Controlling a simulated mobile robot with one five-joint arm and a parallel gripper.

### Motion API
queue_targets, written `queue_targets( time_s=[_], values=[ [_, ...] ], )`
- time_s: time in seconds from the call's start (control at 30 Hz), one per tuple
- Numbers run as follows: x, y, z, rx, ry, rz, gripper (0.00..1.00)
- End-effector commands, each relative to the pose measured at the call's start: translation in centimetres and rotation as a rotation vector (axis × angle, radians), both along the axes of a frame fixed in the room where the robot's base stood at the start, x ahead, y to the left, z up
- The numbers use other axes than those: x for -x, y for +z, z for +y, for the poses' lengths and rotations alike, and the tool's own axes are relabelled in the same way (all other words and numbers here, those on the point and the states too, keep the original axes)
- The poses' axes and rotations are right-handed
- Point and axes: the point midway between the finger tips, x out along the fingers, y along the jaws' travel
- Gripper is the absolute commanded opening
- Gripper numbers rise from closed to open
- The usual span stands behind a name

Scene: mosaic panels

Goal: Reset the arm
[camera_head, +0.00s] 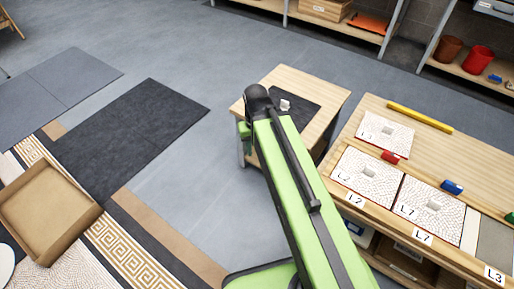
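My green arm (296,190) reaches up from the bottom of the head view to a black joint (258,100). The joint overlaps the left edge of a small wooden table (318,84) in the picture. A short green part of my arm (243,130) shows just below and left of the joint. The rest beyond it is hidden behind the arm. My gripper's fingers do not show, so I cannot see whether they hold anything.
A dark mat with a small white piece (285,104) lies on the small table. At right, a workbench (480,150) carries mosaic panels (367,178), a yellow bar (420,117) and coloured blocks. A cardboard tray (48,212) lies at left. Grey floor (190,55) is open behind.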

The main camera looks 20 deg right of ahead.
Motion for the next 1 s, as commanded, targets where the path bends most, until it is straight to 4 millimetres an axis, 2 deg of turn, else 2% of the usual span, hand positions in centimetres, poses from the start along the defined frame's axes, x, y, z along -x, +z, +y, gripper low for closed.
queue_targets(
  time_s=[0.17, 0.27, 0.37, 0.5, 0.6, 0.63, 0.73, 1.0],
  values=[
    [-0.1, 0.9, -0.1, 0.001, 0.000, -0.001, 0.33],
    [-0.1, 3.3, -0.1, 0.001, 0.000, -0.001, 0.33],
    [-0.1, 7.1, -0.2, 0.001, 0.000, -0.001, 0.33],
    [-0.1, 13.5, -0.2, 0.001, 0.001, -0.001, 0.33],
    [-0.1, 17.1, -0.2, 0.001, 0.001, -0.001, 0.33],
    [-0.1, 17.8, -0.2, 0.001, 0.001, -0.001, 0.33],
    [-0.1, 18.5, -0.2, 0.001, 0.001, -0.001, 0.33],
    [-0.1, 17.8, -0.2, 0.001, 0.001, -0.001, 0.33]
  ],
)
